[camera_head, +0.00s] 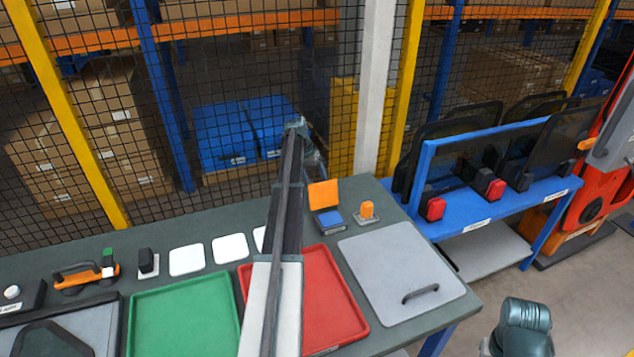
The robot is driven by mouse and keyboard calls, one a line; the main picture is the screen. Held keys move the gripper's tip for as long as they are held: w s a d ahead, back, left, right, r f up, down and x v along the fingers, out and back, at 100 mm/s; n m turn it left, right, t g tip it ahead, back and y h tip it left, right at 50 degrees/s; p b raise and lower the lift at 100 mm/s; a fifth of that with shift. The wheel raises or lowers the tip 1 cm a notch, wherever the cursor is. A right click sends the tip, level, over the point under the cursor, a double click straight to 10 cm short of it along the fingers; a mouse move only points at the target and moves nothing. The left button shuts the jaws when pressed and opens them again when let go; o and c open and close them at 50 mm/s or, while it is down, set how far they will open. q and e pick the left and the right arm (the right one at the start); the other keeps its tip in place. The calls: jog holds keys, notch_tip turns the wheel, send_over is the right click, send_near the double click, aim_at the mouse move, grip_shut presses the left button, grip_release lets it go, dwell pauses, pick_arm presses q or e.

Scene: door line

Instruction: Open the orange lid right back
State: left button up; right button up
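The orange lid (323,194) stands raised, close to upright, at the back of a small blue box (331,220) on the dark table. The box's top shows beneath the lid. My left arm reaches from the bottom middle over the table, and its far end with the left gripper (315,163) is just above and behind the lid's upper edge. The fingers are small and partly hidden, so I cannot tell whether they are open or touch the lid. Part of my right arm shows at the bottom right; its gripper is not visible.
An orange block on a grey base (367,211) stands right of the box. A red tray (333,305), a green tray (185,318) and a grey panel with a handle (390,280) lie nearer. Black wire fencing (240,90) rises behind the table.

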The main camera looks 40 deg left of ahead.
pick_arm(q)
jog(key=p+v, duration=1.2)
jog(key=v, duration=0.1)
jog(key=shift+s, duration=0.1)
jog(key=s+d+f+m+g+y+b, duration=0.1)
jog(key=d+f+m+b, duration=0.1)
jog(key=d, duration=1.6)
jog(key=s+d+f+m+g+b, duration=0.1)
jog(key=d+f+m, duration=0.1)
jog(key=d, duration=1.7)
jog(key=s+d+f+m+y+b, duration=0.1)
jog(key=s+d+m, duration=0.1)
jog(key=s+d, duration=0.8)
jog(key=s+d+f+m+y+b, duration=0.1)
jog(key=s+d+f+m+b, duration=0.1)
jog(key=s+d, duration=0.9)
jog(key=d, duration=0.4)
jog(key=shift+s+d+f+y+b, duration=0.25)
jog(key=shift+s+d+y+b, duration=0.05)
jog(key=shift+d+y, duration=0.1)
